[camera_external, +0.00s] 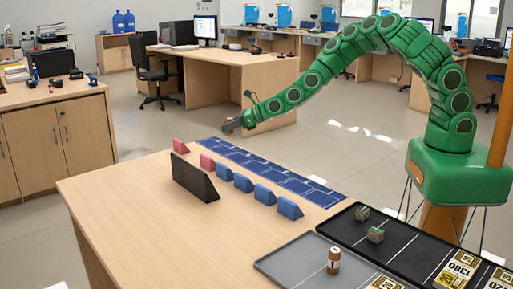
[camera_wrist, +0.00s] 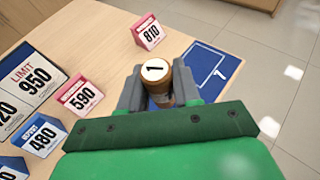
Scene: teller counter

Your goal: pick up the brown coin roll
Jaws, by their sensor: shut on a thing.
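A brown coin roll (camera_wrist: 156,72) with a pale top marked 1 stands between the fingers of my gripper (camera_wrist: 158,92) in the wrist view. The gripper is shut on it, with one grey finger on each side. In the external view my gripper (camera_external: 232,126) is near the far end of the blue mat (camera_external: 265,168); the roll in it cannot be made out there. Another brown roll with a light band (camera_external: 334,261) stands upright on the grey tray (camera_external: 290,262) at the front.
Pink number blocks (camera_external: 181,146) and several blue ones (camera_external: 243,183) line the mat, beside a black LIMIT sign (camera_external: 193,177). A black tray (camera_external: 345,228) holds small grey bundles (camera_external: 375,235). The left front of the counter (camera_external: 130,215) is clear.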

